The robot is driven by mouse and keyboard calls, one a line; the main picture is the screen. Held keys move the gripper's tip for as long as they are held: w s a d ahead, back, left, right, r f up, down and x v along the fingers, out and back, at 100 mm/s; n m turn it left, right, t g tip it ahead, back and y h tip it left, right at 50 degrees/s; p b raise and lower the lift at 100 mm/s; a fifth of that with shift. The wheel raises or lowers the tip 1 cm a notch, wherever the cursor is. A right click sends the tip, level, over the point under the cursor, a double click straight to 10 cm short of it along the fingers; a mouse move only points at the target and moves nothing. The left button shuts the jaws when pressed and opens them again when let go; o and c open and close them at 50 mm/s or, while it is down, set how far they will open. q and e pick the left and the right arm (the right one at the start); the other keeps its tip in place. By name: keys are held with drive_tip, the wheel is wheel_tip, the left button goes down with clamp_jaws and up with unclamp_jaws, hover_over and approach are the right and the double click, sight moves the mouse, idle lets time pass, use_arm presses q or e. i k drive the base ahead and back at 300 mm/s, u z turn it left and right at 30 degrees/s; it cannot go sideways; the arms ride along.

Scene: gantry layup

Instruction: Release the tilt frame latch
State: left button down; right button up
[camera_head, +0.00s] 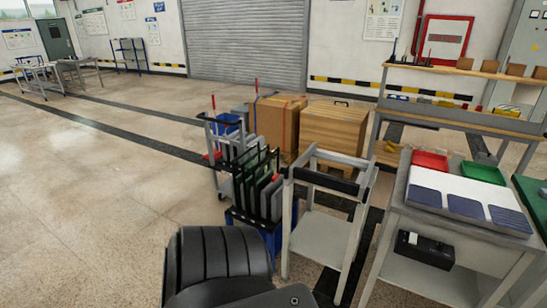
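No latch can be made out. A grey open frame stand (290,222) with a black bar (326,180) across its top front stands right of centre. I cannot tell whether it is the tilt frame. Neither of my grippers shows in the head view.
A cart with upright black panels (262,190) stands left of the frame stand, with brown boxes (278,118) and a wooden crate (333,130) behind. At right, a grey workbench (398,205) holds a red tray (430,160), a green tray (483,173) and blue pads (466,206). The floor at left is clear.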

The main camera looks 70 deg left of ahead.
sight(276, 176)
drive_tip(key=u, duration=1.2)
